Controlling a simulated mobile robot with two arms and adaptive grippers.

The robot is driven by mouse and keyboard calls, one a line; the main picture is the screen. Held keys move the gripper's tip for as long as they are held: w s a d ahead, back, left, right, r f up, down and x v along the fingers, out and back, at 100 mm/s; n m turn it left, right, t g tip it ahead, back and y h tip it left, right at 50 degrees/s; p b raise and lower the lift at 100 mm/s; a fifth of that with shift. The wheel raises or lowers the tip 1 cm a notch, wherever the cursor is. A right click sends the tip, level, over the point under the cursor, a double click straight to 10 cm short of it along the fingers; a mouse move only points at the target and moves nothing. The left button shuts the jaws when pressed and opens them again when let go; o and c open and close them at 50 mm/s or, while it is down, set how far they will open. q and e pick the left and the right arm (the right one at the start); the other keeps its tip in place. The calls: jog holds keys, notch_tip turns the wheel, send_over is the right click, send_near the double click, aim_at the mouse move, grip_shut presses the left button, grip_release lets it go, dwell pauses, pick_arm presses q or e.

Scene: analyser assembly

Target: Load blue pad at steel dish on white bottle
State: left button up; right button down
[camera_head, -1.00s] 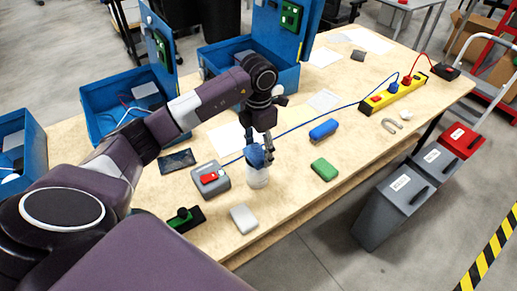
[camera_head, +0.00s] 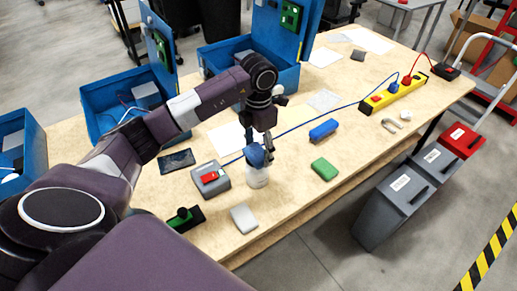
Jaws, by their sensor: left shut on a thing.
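The white bottle (camera_head: 257,178) stands upright on the wooden table, near its front edge. A crumpled-looking blue pad (camera_head: 255,156) is at the bottle's top; I cannot tell whether it rests on the bottle or is held just over it. My left gripper (camera_head: 267,150) points down over the bottle and is shut on the blue pad. Its fingers partly hide the pad. I cannot make out a steel dish for certain. My right gripper is not in view.
A grey box with a red switch (camera_head: 210,179) stands close left of the bottle. A white block (camera_head: 244,218), a green block (camera_head: 324,169) and a blue block (camera_head: 323,131) lie around it. Blue open cases (camera_head: 125,100) line the back.

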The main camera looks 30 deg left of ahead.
aim_at(260, 152)
pick_arm(q)
jog(key=shift+f, duration=0.1)
jog(key=shift+r+p, duration=2.25)
jog(key=shift+r, duration=1.35)
jog(key=shift+d+r+m, duration=0.1)
jog(key=shift+d+m, duration=0.2)
jog(key=shift+m, duration=0.1)
jog(key=s+d+r+m+b, duration=0.1)
jog(key=s+d+m, duration=0.5)
jog(key=m, duration=0.9)
jog(key=s+d+r+m+b, duration=0.2)
jog(key=s+d+m, duration=0.4)
jog(key=m, duration=0.9)
jog(key=s+r, duration=0.1)
jog(key=s, duration=0.2)
jog(key=shift+s+d+r+m, duration=0.2)
jog(key=shift+d+m, duration=0.1)
jog(key=shift+m, duration=0.1)
